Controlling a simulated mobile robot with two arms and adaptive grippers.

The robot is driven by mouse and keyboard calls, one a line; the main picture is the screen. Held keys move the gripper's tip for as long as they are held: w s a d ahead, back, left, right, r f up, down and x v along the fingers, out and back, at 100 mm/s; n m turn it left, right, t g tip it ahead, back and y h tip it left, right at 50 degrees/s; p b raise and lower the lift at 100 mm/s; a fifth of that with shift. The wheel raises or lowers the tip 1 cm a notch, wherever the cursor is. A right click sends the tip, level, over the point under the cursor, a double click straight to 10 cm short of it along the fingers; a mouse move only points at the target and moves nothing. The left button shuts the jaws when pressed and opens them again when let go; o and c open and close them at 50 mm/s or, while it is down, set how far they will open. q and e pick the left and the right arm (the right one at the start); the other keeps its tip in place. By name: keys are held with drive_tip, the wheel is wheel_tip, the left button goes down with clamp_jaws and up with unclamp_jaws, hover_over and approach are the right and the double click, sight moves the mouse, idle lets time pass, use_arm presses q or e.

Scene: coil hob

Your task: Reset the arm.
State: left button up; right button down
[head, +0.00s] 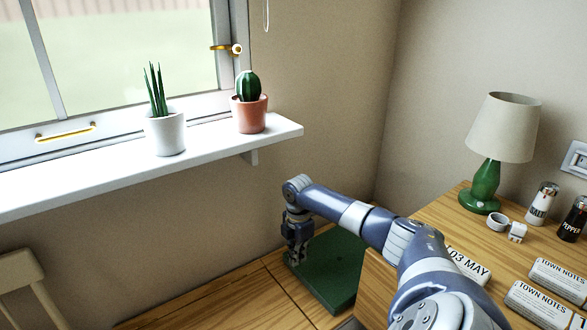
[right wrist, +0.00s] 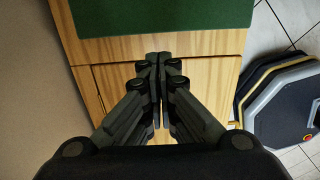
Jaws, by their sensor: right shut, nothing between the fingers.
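My right arm (head: 376,226) reaches from the lower right of the head view toward the wall below the windowsill. Its gripper (head: 294,258) points down at the left edge of a green board (head: 346,270) on a wooden surface. In the right wrist view the gripper (right wrist: 158,62) is shut, its fingertips together with nothing between them. The green board (right wrist: 160,16) lies across the top of that view, beyond the fingertips. I cannot tell whether the fingers touch the wood. My left gripper is not in view.
A wooden counter (head: 438,222) at right holds a green lamp (head: 486,187), a white shaker (head: 541,203), a dark pepper shaker (head: 574,218) and cards. The sill (head: 215,147) bears a cactus pot (head: 249,115) and a white plant pot (head: 165,133). A chair (head: 28,285) stands at lower left.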

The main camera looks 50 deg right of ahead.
drive_tip(key=shift+r, duration=0.3)
drive_tip(key=shift+a+f, duration=0.1)
